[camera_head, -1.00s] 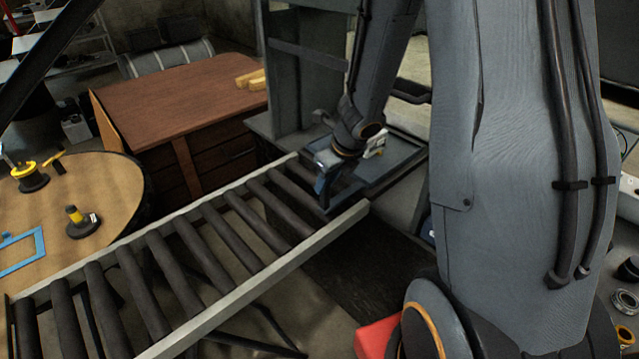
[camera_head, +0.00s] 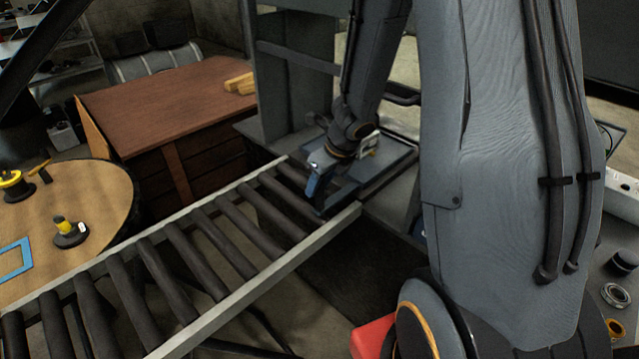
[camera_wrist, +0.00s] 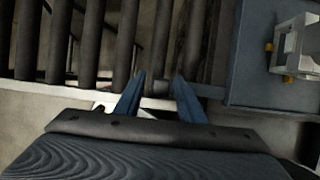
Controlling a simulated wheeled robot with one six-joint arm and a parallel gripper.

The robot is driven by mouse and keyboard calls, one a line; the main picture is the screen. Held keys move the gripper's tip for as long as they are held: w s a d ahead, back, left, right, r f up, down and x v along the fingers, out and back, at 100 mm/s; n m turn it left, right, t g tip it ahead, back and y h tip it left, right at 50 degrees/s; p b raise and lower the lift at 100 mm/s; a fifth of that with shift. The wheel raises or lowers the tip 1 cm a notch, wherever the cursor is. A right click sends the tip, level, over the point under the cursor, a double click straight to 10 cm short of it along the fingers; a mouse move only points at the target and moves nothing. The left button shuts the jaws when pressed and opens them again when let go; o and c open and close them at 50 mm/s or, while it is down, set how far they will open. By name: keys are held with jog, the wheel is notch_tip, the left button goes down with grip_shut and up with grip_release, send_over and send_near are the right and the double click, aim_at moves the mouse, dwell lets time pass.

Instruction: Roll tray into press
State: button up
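The tray (camera_head: 396,157) is a flat blue-grey plate with a raised rim at the far end of the roller conveyor (camera_head: 262,282), beside the press frame. It also shows at the right in the wrist view (camera_wrist: 262,88), with a pale block-like part (camera_wrist: 296,45) on it. My gripper (camera_head: 314,190) is low over the conveyor's far end, at the tray's near side. In the wrist view its two blue fingers (camera_wrist: 159,80) are apart, with a dark bar or roller visible between them. Whether they touch it is unclear. My arm hides part of the tray and press.
The grey press frame (camera_head: 290,75) stands behind the conveyor end. A wooden desk (camera_head: 165,95) and round table (camera_head: 100,195) with small tools are at left. A red object (camera_head: 371,337) is low beside my arm. Metal parts lie on a bench (camera_head: 618,300) at right.

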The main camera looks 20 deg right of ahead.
jog(key=p+v, duration=0.3)
jog(key=v, duration=0.4)
jog(key=shift+r, duration=0.35)
